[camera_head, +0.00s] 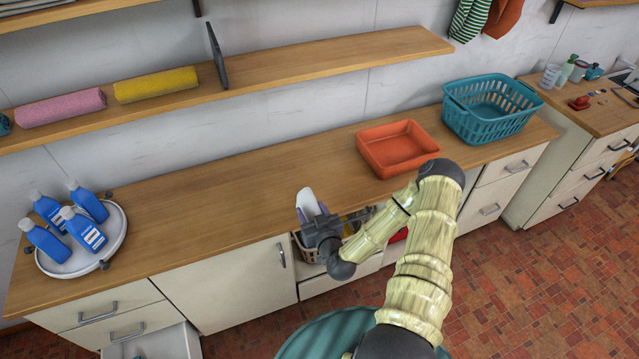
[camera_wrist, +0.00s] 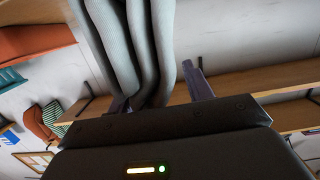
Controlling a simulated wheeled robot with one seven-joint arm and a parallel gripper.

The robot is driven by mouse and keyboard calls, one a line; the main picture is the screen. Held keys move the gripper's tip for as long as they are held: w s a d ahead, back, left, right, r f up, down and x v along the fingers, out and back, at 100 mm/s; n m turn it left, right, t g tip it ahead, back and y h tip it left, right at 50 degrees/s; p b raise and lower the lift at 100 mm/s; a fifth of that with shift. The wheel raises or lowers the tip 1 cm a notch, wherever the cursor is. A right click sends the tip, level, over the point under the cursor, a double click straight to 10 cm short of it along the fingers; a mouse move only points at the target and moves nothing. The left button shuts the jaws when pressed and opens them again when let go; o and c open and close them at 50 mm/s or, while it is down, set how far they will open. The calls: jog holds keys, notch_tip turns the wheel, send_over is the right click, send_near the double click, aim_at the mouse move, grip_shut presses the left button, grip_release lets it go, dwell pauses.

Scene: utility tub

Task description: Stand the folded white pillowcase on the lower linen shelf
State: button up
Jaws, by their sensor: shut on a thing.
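The folded white pillowcase (camera_head: 306,200) is held upright in my gripper (camera_head: 318,217), above the front edge of the wooden counter. In the wrist view the pillowcase (camera_wrist: 142,45) shows as several pale folds rising between the fingers of my gripper (camera_wrist: 155,92). The lower linen shelf (camera_head: 330,65) runs along the wall above and behind the counter, apart from the pillowcase. A pink roll (camera_head: 62,107) and a yellow roll (camera_head: 156,84) lie on its left part. A dark upright divider (camera_head: 217,56) stands right of the yellow roll.
The shelf right of the divider is bare. On the counter (camera_head: 230,190) are a round tray (camera_head: 112,243) with several blue bottles, an orange tray (camera_head: 372,160) and a teal basket (camera_head: 460,122). Part of an upper shelf (camera_head: 60,14) shows above. Below, a drawer (camera_head: 160,343) stands open.

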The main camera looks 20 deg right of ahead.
jog(key=s+a+f, duration=0.4)
jog(key=s, duration=0.1)
notch_tip(320, 180, down, 10)
jog(key=b, duration=1)
jog(key=shift+r, duration=0.2)
